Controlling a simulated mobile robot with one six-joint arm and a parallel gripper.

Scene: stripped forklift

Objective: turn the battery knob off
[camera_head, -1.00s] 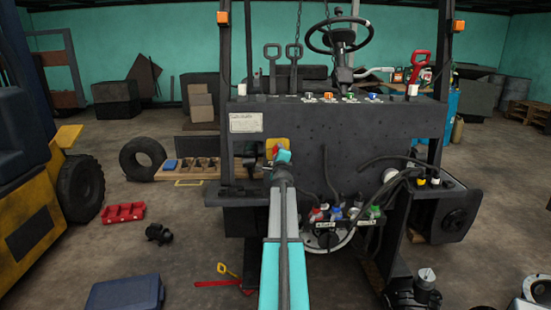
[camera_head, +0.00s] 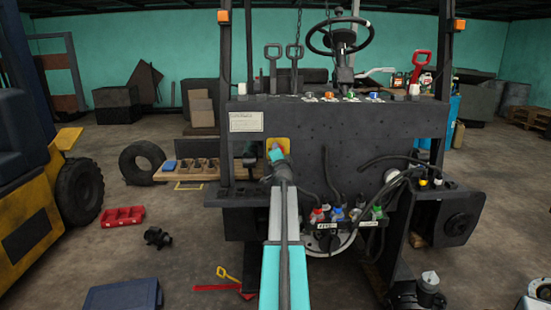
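The battery knob's yellow plate (camera_head: 284,142) is on the dark front panel of the stripped forklift (camera_head: 350,120), left of its middle. A bit of red shows at the plate, but most of the knob is hidden behind my gripper (camera_head: 276,155). My arm reaches up from the bottom middle, and its teal end overlaps the lower left part of the plate. I cannot tell if the gripper touches the knob or how the knob is turned. The fingers are too small and hidden to tell open from shut.
Below the panel hang hoses and a row of coloured connectors (camera_head: 345,214). A wooden board (camera_head: 190,173) with small parts is left of the forklift. A tyre (camera_head: 142,162), a red tray (camera_head: 122,217) and a blue case (camera_head: 122,295) are on the floor.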

